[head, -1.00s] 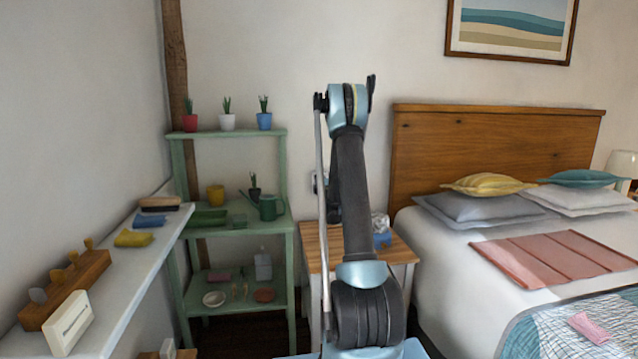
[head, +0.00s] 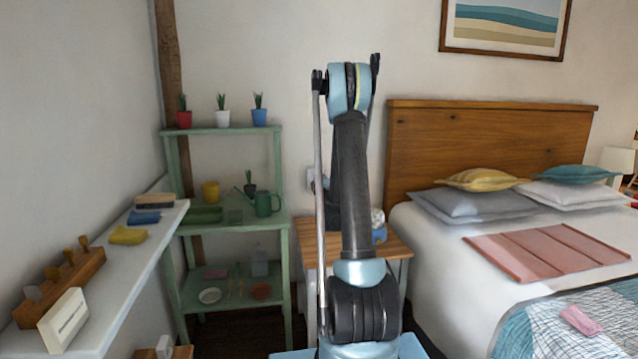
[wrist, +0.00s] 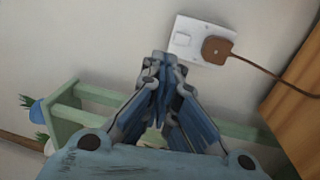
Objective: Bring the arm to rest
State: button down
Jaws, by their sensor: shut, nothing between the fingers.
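My gripper (wrist: 160,62) shows in the wrist view with its fingers together, shut and empty. Its tips lie in the picture just left of a white wall socket (wrist: 188,40) with a brown plug (wrist: 218,46) in it. I cannot tell how far the tips are from the wall. In the head view my arm stands folded up in the middle, and the gripper is hidden behind it.
A green shelf (head: 225,227) with pots and a watering can stands left of my arm. A wooden bedside table (head: 395,246) is behind it, and a bed (head: 445,255) is at right. A white ledge (head: 120,290) runs along the left wall.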

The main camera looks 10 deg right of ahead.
jog(key=s+d+r+m+g+h, duration=0.15)
jog(key=s+m+g, duration=0.3)
jog(key=s, duration=0.45)
jog(key=s+d+r+m+g+h, duration=0.1)
jog(key=s+m+g+h, duration=0.15)
jog(key=s+m, duration=0.5)
jog(key=s+a+f+m+g+y, duration=0.1)
jog(key=s+a+f+m+g, duration=0.1)
jog(key=s, duration=1.1)
jog(key=s+a+f+m+g+y, duration=0.1)
jog(key=s+f, duration=0.5)
jog(key=s, duration=0.8)
jog(key=s+a+f+m+g+y, duration=0.2)
jog(key=s+a+f+g, duration=0.2)
jog(key=s, duration=0.9)
jog(key=a+g, duration=0.1)
jog(key=g, duration=0.2)
jog(key=shift+s+m, duration=0.4)
